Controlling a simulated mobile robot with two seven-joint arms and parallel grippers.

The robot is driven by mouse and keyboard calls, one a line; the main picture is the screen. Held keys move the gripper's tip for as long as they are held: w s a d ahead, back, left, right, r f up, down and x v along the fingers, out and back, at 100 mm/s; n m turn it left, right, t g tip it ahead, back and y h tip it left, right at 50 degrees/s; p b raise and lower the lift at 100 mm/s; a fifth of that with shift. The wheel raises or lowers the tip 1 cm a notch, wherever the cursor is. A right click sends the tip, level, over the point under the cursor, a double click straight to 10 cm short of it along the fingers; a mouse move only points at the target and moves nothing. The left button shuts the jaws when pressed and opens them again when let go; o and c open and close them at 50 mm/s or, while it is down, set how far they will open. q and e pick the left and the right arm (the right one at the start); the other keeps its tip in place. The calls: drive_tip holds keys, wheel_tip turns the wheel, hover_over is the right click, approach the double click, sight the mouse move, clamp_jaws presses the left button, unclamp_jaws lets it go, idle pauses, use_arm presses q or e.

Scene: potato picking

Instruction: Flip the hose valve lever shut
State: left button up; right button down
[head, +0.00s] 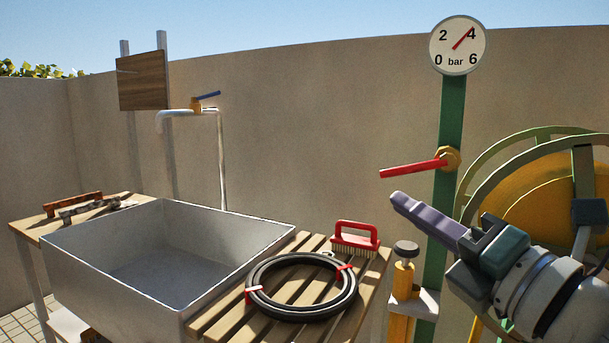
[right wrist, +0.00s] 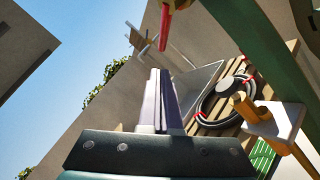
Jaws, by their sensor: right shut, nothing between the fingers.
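A red valve lever (head: 412,169) sticks out to the left, nearly level and slightly drooping, from a brass valve body (head: 448,160) on a green post (head: 451,110). My right gripper (head: 398,199) is shut and empty, its fingertips just below the lever's free end in the head view, apparently apart from it. In the right wrist view the shut fingers (right wrist: 160,75) point up the picture, and part of the red lever (right wrist: 167,28) shows beyond their tips. The brass body is not clear there. My left gripper is not in view.
A gauge (head: 458,45) tops the post, its needle near 4. A hose reel (head: 540,200) stands to the right. A slatted bench holds a black hose coil (head: 302,287), red brush (head: 355,238) and grey sink (head: 110,262). A blue-levered tap (head: 207,96) stands behind the sink.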

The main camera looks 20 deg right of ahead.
sight(415, 167)
drive_tip(key=shift+w+d+r+p, duration=0.35)
drive_tip(key=shift+w+d+r, duration=0.55)
drive_tip(key=shift+w+d, duration=0.1)
drive_tip(key=m+t+b, duration=0.1)
drive_tip(key=b, duration=0.1)
drive_tip(key=r+m+t+h+b, duration=0.1)
drive_tip(key=b, duration=0.2)
drive_tip(key=m+t+b, duration=0.1)
drive_tip(key=b, duration=0.1)
drive_tip(key=shift+w+a+r+b, duration=0.15)
drive_tip(key=shift+w+a+b, duration=0.15)
drive_tip(key=shift+b, duration=0.05)
